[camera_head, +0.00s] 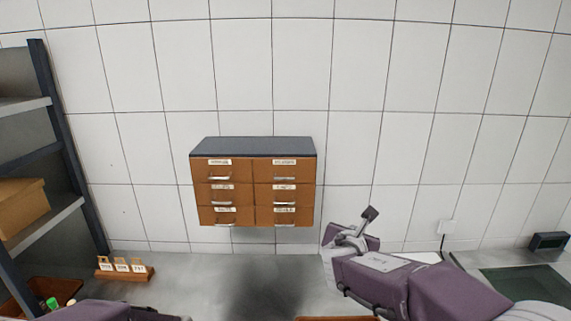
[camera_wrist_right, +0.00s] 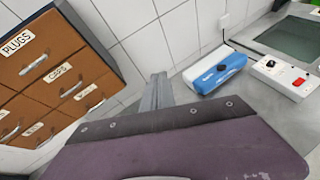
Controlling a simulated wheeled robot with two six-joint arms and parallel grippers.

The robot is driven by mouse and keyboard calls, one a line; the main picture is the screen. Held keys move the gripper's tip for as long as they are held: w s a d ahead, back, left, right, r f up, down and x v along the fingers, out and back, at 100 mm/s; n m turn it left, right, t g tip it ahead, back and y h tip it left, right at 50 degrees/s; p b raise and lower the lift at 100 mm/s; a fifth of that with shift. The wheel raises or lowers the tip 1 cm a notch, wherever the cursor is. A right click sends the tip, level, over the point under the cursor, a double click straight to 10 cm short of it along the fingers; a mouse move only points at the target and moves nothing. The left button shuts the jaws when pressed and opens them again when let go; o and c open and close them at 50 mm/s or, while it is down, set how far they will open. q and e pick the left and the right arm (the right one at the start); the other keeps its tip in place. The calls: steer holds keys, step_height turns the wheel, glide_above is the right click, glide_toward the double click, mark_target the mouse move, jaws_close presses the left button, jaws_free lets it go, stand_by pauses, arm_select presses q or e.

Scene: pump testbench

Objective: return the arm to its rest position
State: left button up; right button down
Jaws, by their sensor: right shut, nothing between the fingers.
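My right arm reaches in from the lower right in the head view. Its gripper (camera_head: 369,214) is raised above the bench, to the right of the drawer cabinet, and points up towards the wall. In the right wrist view its fingers (camera_wrist_right: 157,92) are together with nothing between them. They are apart from the cabinet and the bench items. Part of my left arm shows at the bottom left edge of the head view; its gripper is out of the picture.
A brown drawer cabinet (camera_head: 252,147) with labelled drawers, all shut, hangs on the tiled wall. A wooden rack (camera_head: 125,276) with tags stands on the bench (camera_head: 215,275). Shelving (camera_head: 50,130) is at left. A blue device (camera_wrist_right: 221,74) and a white switch box (camera_wrist_right: 283,76) stand right.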

steer(key=s+d+f+m+g+b, duration=0.1)
steer(key=s+d+f+m+g, duration=0.35)
steer(key=s+f+m, duration=0.35)
steer(key=s+d+f+m+g+b, duration=0.1)
steer(key=s+d+f+m+g, duration=0.2)
steer(key=s+d+f+m, duration=0.55)
steer(key=s+a+f+m+g+y, duration=0.3)
steer(key=s+a+f+m, duration=0.5)
steer(key=a+m, duration=0.4)
steer(key=shift+s+f+m+y, duration=0.4)
steer(key=shift+f+m+y, duration=0.45)
steer(key=shift+m, duration=0.3)
steer(key=shift+r+g, duration=0.1)
steer(key=shift+g, duration=0.15)
